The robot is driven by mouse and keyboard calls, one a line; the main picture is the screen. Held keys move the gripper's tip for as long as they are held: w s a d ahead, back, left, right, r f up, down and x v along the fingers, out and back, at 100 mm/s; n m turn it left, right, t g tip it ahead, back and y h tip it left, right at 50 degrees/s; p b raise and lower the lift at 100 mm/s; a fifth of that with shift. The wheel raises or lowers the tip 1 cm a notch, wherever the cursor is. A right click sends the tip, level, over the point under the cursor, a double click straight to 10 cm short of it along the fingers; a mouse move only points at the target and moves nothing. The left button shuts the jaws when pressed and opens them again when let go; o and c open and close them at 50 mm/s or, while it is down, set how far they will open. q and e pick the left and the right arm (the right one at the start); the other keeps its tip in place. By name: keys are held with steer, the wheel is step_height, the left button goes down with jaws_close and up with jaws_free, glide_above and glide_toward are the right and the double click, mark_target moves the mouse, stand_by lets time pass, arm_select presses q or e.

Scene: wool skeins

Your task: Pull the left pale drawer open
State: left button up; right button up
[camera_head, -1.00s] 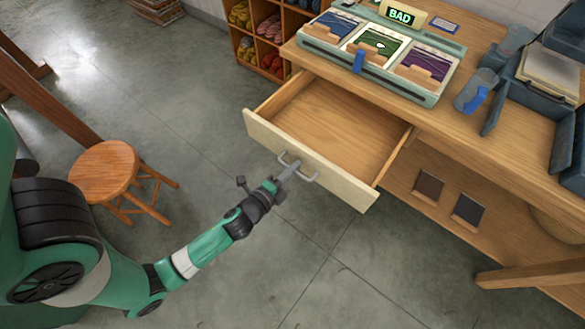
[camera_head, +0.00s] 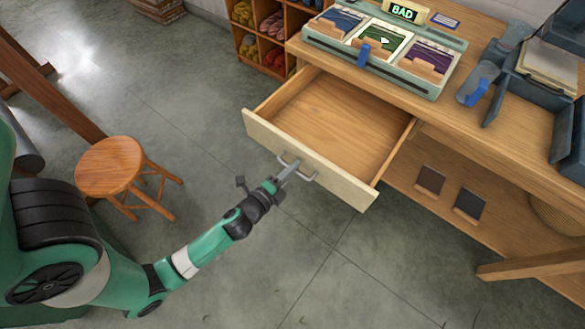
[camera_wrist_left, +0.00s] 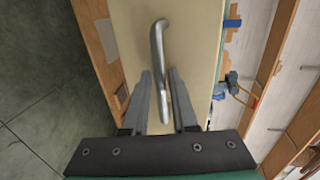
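The pale drawer (camera_head: 318,160) stands well out from the wooden workbench, and its bare wooden inside shows empty. A grey metal bar handle (camera_head: 310,177) is on its pale front, and it also shows in the left wrist view (camera_wrist_left: 157,45). My left gripper (camera_head: 287,170) is at the handle, coming from the front left. My right gripper is not in view.
A wooden stool (camera_head: 110,165) stands left of my left arm. The floor (camera_head: 260,275) before the drawer is clear.

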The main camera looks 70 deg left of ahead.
arm_select(q)
steer(key=b+v, duration=0.2)
steer(key=v, duration=0.9)
steer(key=shift+s+b, duration=0.3)
steer(key=shift+b, duration=0.05)
steer(key=shift+d+r, duration=0.1)
